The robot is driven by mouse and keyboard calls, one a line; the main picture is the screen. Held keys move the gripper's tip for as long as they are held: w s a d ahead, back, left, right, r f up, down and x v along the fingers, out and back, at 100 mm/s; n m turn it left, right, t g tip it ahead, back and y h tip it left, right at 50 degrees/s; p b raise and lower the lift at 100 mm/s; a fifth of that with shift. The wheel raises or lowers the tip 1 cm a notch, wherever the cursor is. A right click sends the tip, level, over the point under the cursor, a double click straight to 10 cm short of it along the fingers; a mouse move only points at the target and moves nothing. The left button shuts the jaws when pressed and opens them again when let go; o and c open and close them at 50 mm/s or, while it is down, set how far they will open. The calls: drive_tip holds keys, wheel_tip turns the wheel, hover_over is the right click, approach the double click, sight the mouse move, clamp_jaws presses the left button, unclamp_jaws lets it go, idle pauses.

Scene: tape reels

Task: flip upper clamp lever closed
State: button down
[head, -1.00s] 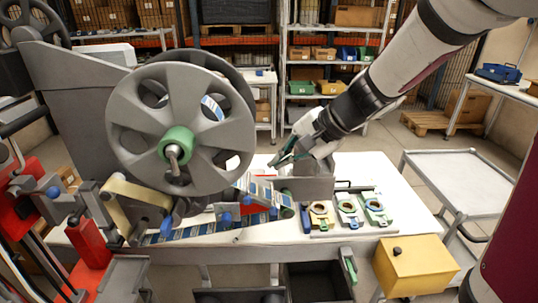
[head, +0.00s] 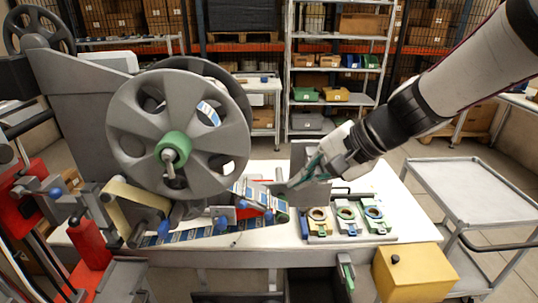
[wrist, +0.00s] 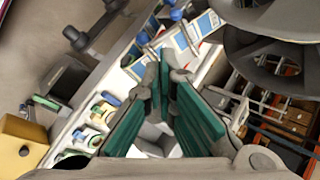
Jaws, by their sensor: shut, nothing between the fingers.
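A grey tape reel (head: 125,110) with a green hub (head: 172,150) stands on the machine at left. Below it, blue-patterned tape (head: 200,232) runs past a red block (head: 250,212) and blue knobs (head: 222,222). I cannot tell which small part is the upper clamp lever. My gripper (head: 291,184) is right of the tape's end, above the white table (head: 270,247), apparently clear of the tape. In the wrist view, its green-padded fingers (wrist: 163,70) come together at the tips, shut and empty. The tape (wrist: 195,28) and a blue knob (wrist: 176,14) show beyond them.
Three ring-topped fixtures (head: 318,221) stand in a row right of the tape. A yellow box (head: 412,272) is at the table's front right corner. A grey plate (head: 311,165) stands behind my gripper. A grey cart (head: 470,185) is further right.

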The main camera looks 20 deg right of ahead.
drive_tip(key=shift+s+a, duration=0.15)
drive_tip(key=shift+s, duration=1.3)
drive_tip(key=s+r+n+h, duration=0.3)
drive_tip(key=s+n+h, duration=0.3)
drive_tip(key=s+n, duration=0.4)
drive_tip(key=shift+s+r+n+g, duration=0.3)
drive_tip(key=shift+s, duration=0.75)
